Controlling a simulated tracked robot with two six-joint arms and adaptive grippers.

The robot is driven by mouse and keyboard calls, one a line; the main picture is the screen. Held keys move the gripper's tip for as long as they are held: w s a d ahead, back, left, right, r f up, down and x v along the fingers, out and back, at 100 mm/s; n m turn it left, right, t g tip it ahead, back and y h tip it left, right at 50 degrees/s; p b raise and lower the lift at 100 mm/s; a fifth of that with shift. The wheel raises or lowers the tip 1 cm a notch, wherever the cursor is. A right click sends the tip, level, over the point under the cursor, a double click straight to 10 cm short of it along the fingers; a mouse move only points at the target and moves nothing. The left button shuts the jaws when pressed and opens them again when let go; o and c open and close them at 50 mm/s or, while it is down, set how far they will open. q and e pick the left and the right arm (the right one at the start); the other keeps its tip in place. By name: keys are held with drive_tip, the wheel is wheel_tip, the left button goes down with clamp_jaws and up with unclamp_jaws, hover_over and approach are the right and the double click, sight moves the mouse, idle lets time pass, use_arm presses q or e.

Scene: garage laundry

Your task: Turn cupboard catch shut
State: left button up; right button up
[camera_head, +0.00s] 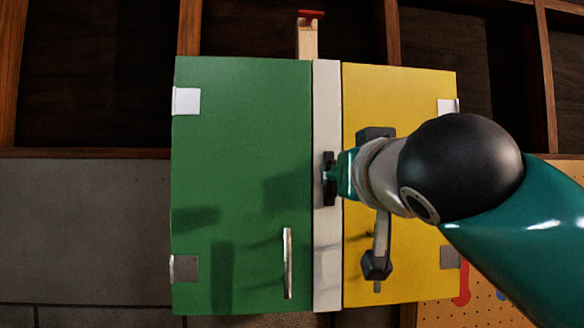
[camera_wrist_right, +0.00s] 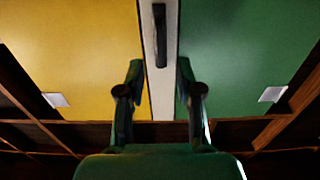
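The cupboard has a green door (camera_head: 240,150) on the left and a yellow door (camera_head: 420,90) on the right, with a pale upright strip (camera_head: 327,100) between them. A black catch (camera_head: 328,195) stands vertical on this strip. It also shows upright in the right wrist view (camera_wrist_right: 160,35), where the doors appear swapped. My right gripper (camera_wrist_right: 160,68) is open, its two fingers spread to either side of the strip with nothing between them. The catch lies beyond the fingertips, apart from them in the picture. In the head view my right wrist hides most of the gripper. My left gripper is out of view.
A silver handle (camera_head: 288,262) is on the green door. Pale hinge plates (camera_head: 186,101) sit at the doors' outer edges. A wooden piece with a red top (camera_head: 311,14) rises above the strip. A pegboard (camera_head: 490,300) is at lower right.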

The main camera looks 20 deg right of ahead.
sight(332, 198)
drive_tip(key=p+x, duration=0.2)
drive_tip(key=x, duration=0.5)
clamp_jaws()
